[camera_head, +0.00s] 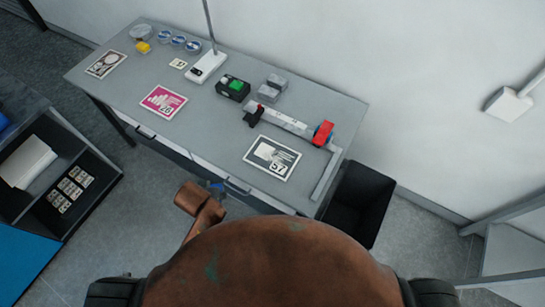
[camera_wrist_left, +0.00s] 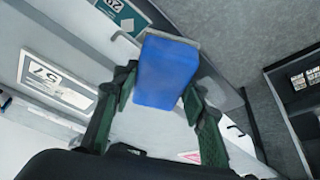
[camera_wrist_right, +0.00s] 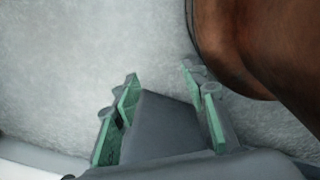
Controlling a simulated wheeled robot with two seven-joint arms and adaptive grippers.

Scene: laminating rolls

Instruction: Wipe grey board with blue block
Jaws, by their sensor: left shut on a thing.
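The blue block (camera_wrist_left: 165,72) is held between the fingers of my left gripper (camera_wrist_left: 158,88), which is shut on it. In the head view a small blue patch of it (camera_head: 216,186) shows at the table's front edge, beside my left arm; the gripper is mostly hidden there. The grey board (camera_head: 272,157), with a pale picture and the number 57, lies flat on the table, right of the block and apart from it. It also shows in the left wrist view (camera_wrist_left: 57,85). My right gripper (camera_wrist_right: 163,98) is open and empty, away from the table.
The grey table (camera_head: 215,125) carries a pink board (camera_head: 163,102), a white-and-black board (camera_head: 106,64), a black box with a green button (camera_head: 233,88) and a slide with a red part (camera_head: 323,133). A black bin (camera_head: 358,202) stands right; a shelf (camera_head: 55,165) stands left.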

